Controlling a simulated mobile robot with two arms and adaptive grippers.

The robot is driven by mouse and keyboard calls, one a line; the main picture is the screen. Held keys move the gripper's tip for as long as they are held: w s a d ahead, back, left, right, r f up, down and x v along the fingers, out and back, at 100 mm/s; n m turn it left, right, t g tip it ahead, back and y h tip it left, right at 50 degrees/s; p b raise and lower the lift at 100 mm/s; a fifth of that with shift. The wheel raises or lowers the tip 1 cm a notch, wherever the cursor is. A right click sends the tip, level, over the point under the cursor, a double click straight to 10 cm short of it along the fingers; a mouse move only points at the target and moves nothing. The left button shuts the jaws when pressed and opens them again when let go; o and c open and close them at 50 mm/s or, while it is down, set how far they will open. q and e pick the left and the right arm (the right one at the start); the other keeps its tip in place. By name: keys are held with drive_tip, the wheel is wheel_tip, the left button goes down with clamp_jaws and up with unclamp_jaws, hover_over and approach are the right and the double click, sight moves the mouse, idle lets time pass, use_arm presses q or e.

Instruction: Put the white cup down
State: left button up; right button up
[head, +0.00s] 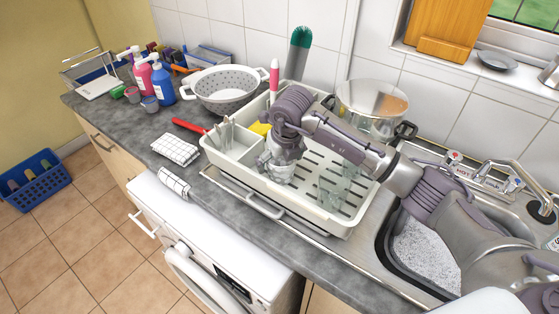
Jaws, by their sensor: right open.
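My right arm reaches in from the right, across the sink side, to the dish rack. My right gripper (275,170) points down over the left-middle part of the white dish rack (225,178) and is open. I cannot make out a white cup; the gripper and wrist hide part of the rack beneath them. Clear glassware (334,192) stands in the rack to the right of the gripper. My left gripper is not in view.
The rack's left holder has cutlery (226,132). A white colander (225,91) and soap bottles stand behind left. A steel pot (370,102) stands behind the rack. The foamy sink (424,252) is at right. A checked cloth (176,149) lies on the counter.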

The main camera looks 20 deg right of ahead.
drive_tip(key=shift+r, duration=0.4)
drive_tip(key=b+v, duration=0.2)
drive_tip(key=v, duration=0.9)
drive_tip(key=shift+r+b, duration=0.15)
drive_tip(key=shift+b, duration=0.25)
drive_tip(key=shift+s+r, duration=0.1)
